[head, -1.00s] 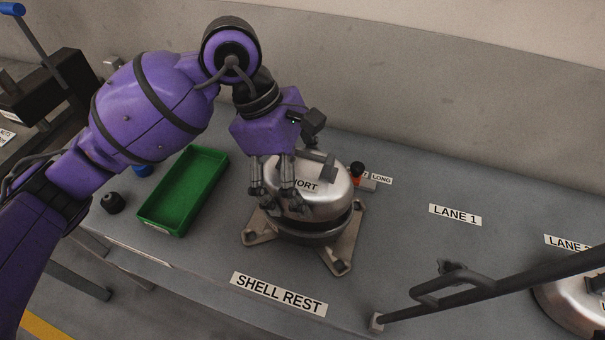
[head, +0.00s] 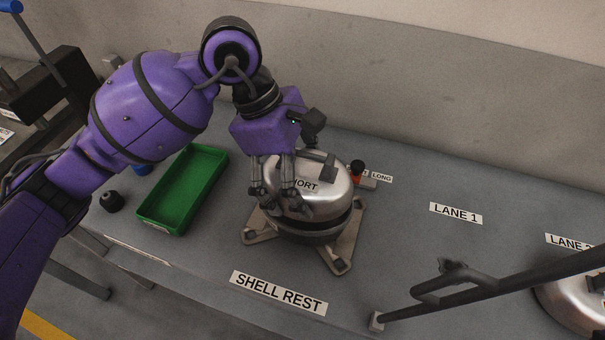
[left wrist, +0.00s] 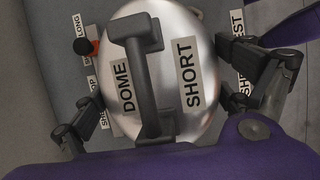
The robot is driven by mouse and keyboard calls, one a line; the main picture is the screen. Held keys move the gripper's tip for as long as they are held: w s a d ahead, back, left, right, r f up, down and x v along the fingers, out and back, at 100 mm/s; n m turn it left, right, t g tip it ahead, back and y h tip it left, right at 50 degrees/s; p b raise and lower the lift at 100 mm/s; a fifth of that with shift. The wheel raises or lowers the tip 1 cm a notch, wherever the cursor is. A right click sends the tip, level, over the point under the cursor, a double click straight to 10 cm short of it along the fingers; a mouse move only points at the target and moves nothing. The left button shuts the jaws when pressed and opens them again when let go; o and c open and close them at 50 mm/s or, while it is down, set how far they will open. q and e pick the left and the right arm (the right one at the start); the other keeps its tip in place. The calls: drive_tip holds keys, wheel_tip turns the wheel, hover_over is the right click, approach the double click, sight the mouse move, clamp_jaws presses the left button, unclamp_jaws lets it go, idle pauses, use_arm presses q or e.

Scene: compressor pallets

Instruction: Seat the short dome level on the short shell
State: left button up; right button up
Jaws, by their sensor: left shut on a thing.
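The short dome (head: 335,190) is a shiny steel cap with a dark handle and a SHORT label. It is over the short shell (head: 320,237), whose footed base rests on the bench. A dark band shows between them at the right; I cannot tell whether the dome is fully level. My left gripper (head: 273,194) is shut on the dome, with its fingers at the dome's side in the head view. In the left wrist view the dome (left wrist: 205,112) is between the two fingers, its handle and labels facing the camera. My right gripper is not in view.
A green tray (head: 178,205) lies left of the shell, with a small black part (head: 111,202) beside it. A red-and-black knob (head: 357,170) is behind right. A dark bar with a loop handle (head: 455,285) crosses the lower right. Lane 1 (head: 456,213) is clear.

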use_arm(q)
drive_tip(key=shift+f, duration=0.3)
drive_tip(key=shift+f+b, duration=0.35)
drive_tip(key=shift+b, duration=0.05)
drive_tip(key=shift+f+b, duration=0.45)
drive_tip(key=shift+f, duration=0.25)
idle(0.8)
drive_tip(key=o, duration=1.6)
drive_tip(key=shift+o, duration=0.2)
drive_tip(key=shift+f, duration=0.1)
drive_tip(key=v, duration=1.2)
